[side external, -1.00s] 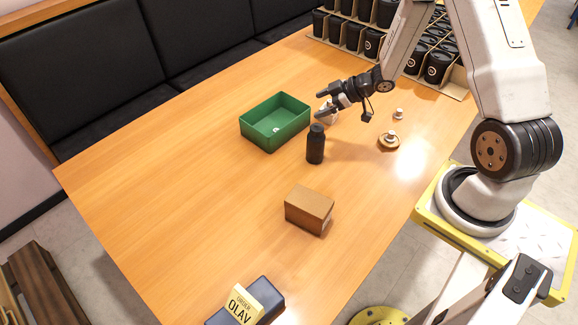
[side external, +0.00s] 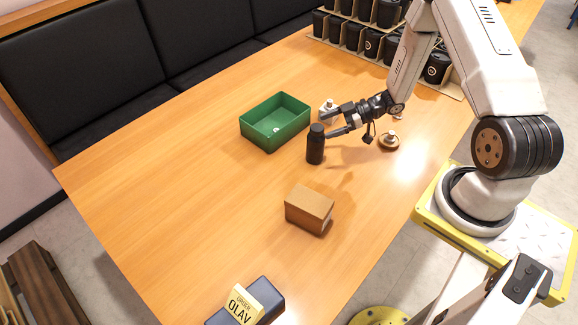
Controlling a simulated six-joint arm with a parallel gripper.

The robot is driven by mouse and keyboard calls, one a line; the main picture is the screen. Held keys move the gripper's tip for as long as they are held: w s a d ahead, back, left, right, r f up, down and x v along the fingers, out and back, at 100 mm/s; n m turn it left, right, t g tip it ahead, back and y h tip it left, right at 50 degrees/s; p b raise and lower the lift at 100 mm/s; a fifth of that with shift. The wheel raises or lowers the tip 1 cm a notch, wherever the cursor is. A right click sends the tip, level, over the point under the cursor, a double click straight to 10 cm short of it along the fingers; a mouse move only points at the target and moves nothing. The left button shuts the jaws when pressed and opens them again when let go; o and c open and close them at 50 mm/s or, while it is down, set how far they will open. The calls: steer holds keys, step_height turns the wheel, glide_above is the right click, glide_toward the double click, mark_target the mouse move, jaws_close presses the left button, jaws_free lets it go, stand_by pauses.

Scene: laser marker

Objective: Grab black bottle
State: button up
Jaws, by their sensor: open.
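The black bottle (side external: 315,146) stands upright on the wooden table, to the right of and a little in front of the green bin. My gripper (side external: 325,124) is open, with its fingers pointing left at the upper part of the bottle. One finger shows behind the bottle's top and the other at its right side. I cannot tell whether either finger touches the bottle.
A green bin (side external: 246,130) stands left of the bottle. A brown box (side external: 309,208) is in front. A small white item (side external: 327,106) and a round wooden piece (side external: 389,143) are near my gripper. Black cups in a carton (side external: 352,34) fill the back. The table's left is clear.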

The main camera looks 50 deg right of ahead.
mark_target(310, 132)
steer(key=shift+x, duration=2.9)
steer(key=shift+d+f, duration=0.15)
steer(key=shift+f, duration=0.05)
jaws_close()
